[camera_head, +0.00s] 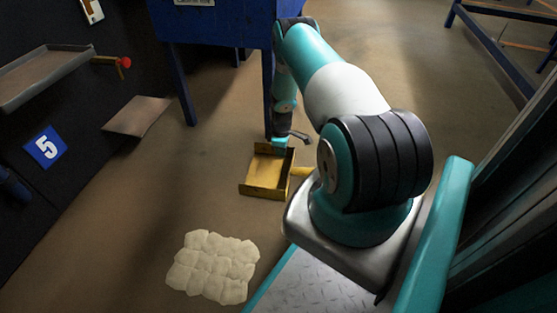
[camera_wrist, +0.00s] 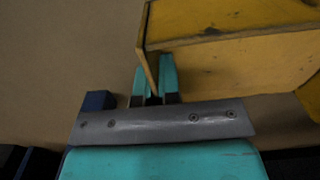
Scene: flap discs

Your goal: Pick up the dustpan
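The yellow dustpan (camera_head: 264,176) is on the brown floor, in front of a blue table leg. Its short handle points right and is partly hidden by my arm. In the wrist view the dustpan (camera_wrist: 230,62) fills the upper right. My gripper (camera_head: 281,142) is at its far edge. In the wrist view the two teal fingers of my gripper (camera_wrist: 154,82) are close together, one on each side of a thin wall of the dustpan. They look closed on that wall. Whether the dustpan is lifted at all does not show.
A blue table (camera_head: 215,22) stands behind the dustpan. A pale quilted-looking patch (camera_head: 213,266) lies on the floor in front. The floor left of the dustpan is clear.

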